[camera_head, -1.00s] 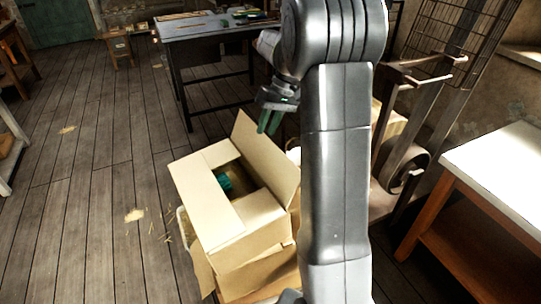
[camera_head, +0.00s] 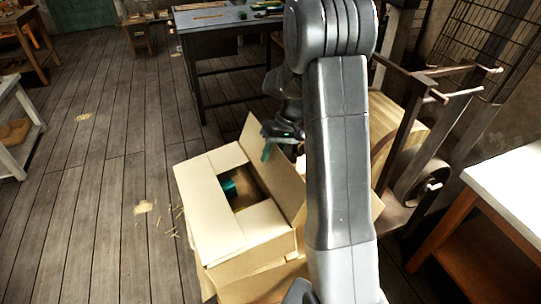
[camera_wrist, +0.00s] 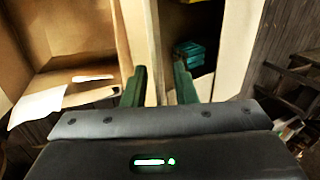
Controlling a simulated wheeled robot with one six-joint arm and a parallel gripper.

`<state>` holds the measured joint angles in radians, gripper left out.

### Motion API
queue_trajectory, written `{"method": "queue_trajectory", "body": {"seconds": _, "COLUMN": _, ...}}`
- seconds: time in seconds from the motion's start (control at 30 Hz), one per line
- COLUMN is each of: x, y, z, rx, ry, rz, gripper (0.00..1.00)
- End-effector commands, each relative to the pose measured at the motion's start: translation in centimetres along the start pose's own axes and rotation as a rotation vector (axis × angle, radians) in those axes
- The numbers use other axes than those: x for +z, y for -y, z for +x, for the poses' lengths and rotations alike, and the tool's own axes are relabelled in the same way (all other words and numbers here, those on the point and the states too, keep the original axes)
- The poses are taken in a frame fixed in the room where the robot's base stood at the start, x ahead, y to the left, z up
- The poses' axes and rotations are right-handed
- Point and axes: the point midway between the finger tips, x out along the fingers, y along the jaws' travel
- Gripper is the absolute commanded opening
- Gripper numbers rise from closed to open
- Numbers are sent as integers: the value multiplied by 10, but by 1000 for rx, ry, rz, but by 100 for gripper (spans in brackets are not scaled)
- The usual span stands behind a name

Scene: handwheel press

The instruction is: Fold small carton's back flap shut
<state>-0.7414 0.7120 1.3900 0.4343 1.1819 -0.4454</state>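The small carton (camera_head: 205,215) stands below and left of my arm in the head view, on top of other cardboard. One flap (camera_head: 277,172), on the right side, still stands up and leans outward. Green and teal items (camera_head: 229,188) show inside; teal ones also show in the wrist view (camera_wrist: 190,52). My gripper (camera_head: 270,152) is beside the upper part of that flap. In the wrist view its green fingers (camera_wrist: 159,88) are apart, with a cardboard edge (camera_wrist: 153,50) between or beyond them; contact is unclear.
A larger open cardboard box (camera_wrist: 70,50) fills the left of the wrist view. A dark workbench (camera_head: 225,45) stands behind, and a white-topped table (camera_head: 510,175) at the right. A metal rack with a wheel (camera_head: 420,185) is close right of my arm. Floor at the left is open.

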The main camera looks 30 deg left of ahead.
Motion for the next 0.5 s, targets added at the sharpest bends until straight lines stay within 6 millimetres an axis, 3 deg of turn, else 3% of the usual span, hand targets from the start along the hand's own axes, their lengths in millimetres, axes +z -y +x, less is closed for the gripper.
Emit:
{"method": "queue_trajectory", "body": {"seconds": 0.4, "x": 0, "y": 0, "z": 9, "rx": 0, "ry": 1, "rz": 1, "gripper": 25}}
{"method": "queue_trajectory", "body": {"seconds": 0.5, "x": 0, "y": 0, "z": 9, "rx": 0, "ry": 1, "rz": 1, "gripper": 6}}
